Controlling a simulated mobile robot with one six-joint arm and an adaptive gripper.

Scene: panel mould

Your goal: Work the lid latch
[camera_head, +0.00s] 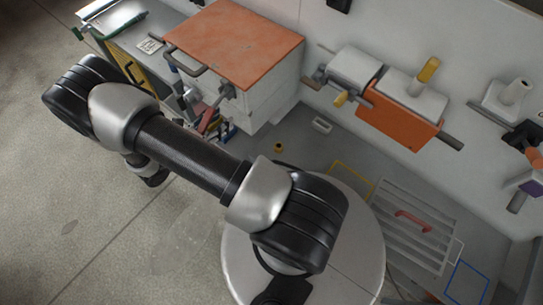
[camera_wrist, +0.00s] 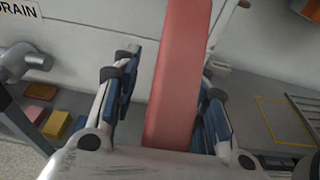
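A long red bar (camera_wrist: 178,75), probably the latch lever, runs up the middle of the wrist view. A white box (camera_head: 262,100) in the head view has an orange lid (camera_head: 235,40), lying flat and closed, with a dark handle (camera_head: 186,60) at its front edge. My gripper (camera_head: 212,125) is at the box's front left side, small and partly hidden there. In the wrist view my gripper (camera_wrist: 165,100) has its blue-padded fingers apart on either side of the bar. A gap shows on the left; contact on the right cannot be told.
An orange block (camera_head: 398,115) and grey fittings are on the wall panel at right. A slatted grille with a red handle (camera_head: 412,221) lies on the grey deck. Coloured blocks (camera_wrist: 42,110) lie on a shelf at left.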

